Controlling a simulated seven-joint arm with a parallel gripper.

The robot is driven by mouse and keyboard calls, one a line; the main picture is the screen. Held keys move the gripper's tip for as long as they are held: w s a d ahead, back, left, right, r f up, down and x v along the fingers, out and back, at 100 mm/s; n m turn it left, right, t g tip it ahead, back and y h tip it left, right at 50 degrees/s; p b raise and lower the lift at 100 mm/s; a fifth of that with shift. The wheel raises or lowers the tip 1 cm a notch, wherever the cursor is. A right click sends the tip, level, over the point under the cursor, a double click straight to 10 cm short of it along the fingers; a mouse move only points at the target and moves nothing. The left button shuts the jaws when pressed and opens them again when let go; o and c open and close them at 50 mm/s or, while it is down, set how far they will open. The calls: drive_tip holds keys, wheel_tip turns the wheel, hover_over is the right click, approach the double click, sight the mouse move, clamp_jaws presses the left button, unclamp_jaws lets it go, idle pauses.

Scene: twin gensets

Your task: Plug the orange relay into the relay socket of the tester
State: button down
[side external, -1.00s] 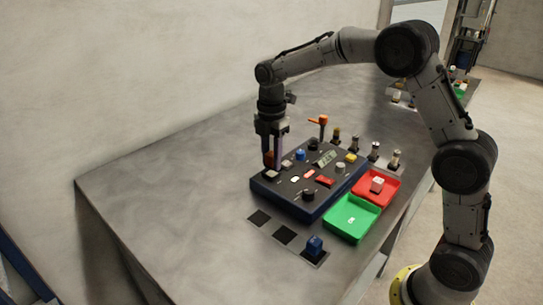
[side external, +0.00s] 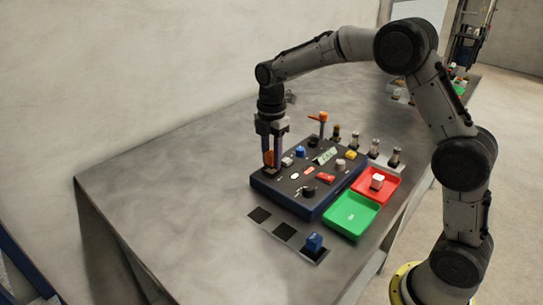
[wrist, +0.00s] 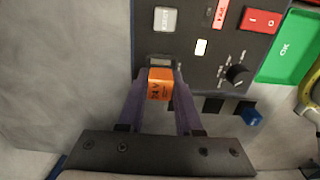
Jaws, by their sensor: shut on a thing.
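The orange relay (wrist: 160,84), marked 24 V, is between the fingers of my gripper (wrist: 160,100) in the wrist view. My gripper (side external: 271,158) is shut on it, pointing down over the near-left corner of the dark blue tester (side external: 310,208) in the side view. The relay (side external: 268,157) shows there as an orange patch beside a finger. In the wrist view a grey-rimmed relay socket (wrist: 160,60) shows at the relay's far edge, on the tester face (wrist: 200,75). The relay's underside is hidden, so I cannot tell whether it is seated or just above the socket.
A green tray (side external: 350,216) and a red tray (side external: 366,192) with a white block stand right of the tester. A blue relay (side external: 314,243) sits on a row of dark pads (side external: 284,232) in front. Several posts stand behind. The table's left is clear.

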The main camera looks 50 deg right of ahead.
drive_tip(key=shift+f, duration=0.6)
idle(1.1)
